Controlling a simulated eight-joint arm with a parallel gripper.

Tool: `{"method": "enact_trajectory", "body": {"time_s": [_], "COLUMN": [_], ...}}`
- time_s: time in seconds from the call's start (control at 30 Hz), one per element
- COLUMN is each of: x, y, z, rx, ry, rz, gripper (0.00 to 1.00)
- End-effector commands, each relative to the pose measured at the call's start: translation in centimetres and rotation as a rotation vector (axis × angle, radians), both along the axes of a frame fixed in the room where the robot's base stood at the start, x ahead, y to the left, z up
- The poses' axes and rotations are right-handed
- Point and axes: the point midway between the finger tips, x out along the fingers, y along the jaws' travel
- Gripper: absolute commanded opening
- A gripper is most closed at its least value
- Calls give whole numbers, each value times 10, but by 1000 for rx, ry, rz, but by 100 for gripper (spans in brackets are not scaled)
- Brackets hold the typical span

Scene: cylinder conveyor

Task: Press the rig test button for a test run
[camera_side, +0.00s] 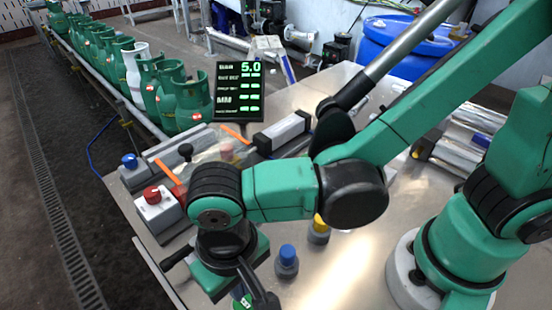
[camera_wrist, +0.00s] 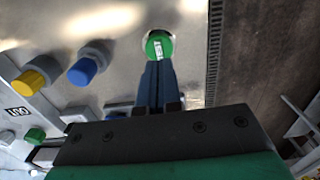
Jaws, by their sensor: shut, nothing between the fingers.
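A round green button (camera_wrist: 159,44) with a small white label shows in the wrist view; I cannot read the label. My gripper (camera_wrist: 158,66) is shut with nothing between its fingers, and its tips overlap the near edge of the green button. I cannot tell whether they touch it. In the side view the green button (camera_side: 240,291) is partly hidden at the bottom edge, beside my gripper (camera_side: 264,301). A blue-capped grey post (camera_side: 287,260) and a yellow-capped post (camera_side: 319,228) stand beside it; they also show in the wrist view as blue (camera_wrist: 82,71) and yellow (camera_wrist: 29,83).
A red button (camera_side: 152,195) and a blue button (camera_side: 130,161) sit on boxes at the table's left. A black display (camera_side: 239,91) with green readings stands behind. Green gas cylinders (camera_side: 185,103) and one white cylinder line a conveyor. Bare metal table (camera_side: 350,262) lies right of the posts.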

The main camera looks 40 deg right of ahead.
Motion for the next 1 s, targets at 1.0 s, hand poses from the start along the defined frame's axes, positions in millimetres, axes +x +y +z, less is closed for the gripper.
{"method": "enact_trajectory", "body": {"time_s": [1.0], "x": [0], "y": [0], "z": [-50], "rx": [1], "ry": [-1], "rz": [0], "gripper": [0]}}
